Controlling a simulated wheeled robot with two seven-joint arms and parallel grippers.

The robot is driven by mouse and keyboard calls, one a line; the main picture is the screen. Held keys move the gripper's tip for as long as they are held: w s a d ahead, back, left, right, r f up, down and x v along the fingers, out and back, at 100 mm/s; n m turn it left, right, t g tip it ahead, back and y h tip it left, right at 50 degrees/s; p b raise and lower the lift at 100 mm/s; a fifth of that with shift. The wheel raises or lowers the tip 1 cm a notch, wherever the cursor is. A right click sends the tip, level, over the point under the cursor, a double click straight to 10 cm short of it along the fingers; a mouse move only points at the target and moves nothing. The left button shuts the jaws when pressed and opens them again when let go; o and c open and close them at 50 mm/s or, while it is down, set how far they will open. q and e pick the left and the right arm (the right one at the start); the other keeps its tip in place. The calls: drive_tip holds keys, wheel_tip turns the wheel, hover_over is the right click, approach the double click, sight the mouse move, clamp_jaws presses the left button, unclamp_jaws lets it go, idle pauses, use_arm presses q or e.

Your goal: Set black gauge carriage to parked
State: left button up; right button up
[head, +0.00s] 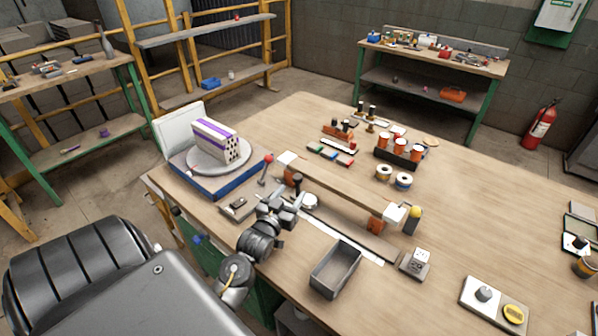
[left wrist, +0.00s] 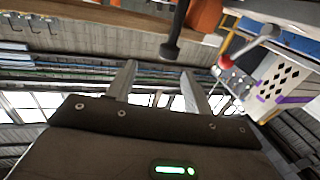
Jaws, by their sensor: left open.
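A long gauge rail (head: 340,186) with pale end blocks runs across the middle of the bench. A black knob (head: 297,179), which seems to belong to the black gauge carriage, stands near its left end, with orange partly hidden below. In the left wrist view a dark knob on a stem (left wrist: 171,48) hangs beside an orange part (left wrist: 206,14), above and ahead of the fingers. My left gripper (head: 286,192) is open and empty, close to the knob on its near side; contact cannot be told. Its two fingers (left wrist: 160,85) stand apart. My right gripper is not visible.
A hollow brick (head: 214,141) sits on a round turntable on a blue base, left of the rail. A red-balled lever (head: 268,159) rises beside it. A grey open bin (head: 336,268) stands in front of the rail.

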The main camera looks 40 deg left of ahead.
sight(298, 176)
use_arm(q)
drive_tip(key=p+x, duration=0.1)
drive_tip(key=x, duration=0.3)
drive_tip(key=a+p+x, duration=0.1)
drive_tip(key=x, duration=0.3)
drive_tip(key=shift+w+a, duration=0.1)
drive_tip(key=shift+a, duration=0.15)
drive_tip(key=shift+w+a, duration=0.15)
drive_tip(key=shift+w, duration=0.55)
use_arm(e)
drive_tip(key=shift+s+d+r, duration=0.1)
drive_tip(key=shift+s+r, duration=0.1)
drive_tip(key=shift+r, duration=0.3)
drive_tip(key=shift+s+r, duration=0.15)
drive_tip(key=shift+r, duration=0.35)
use_arm(q)
drive_tip(key=shift+c, duration=0.2)
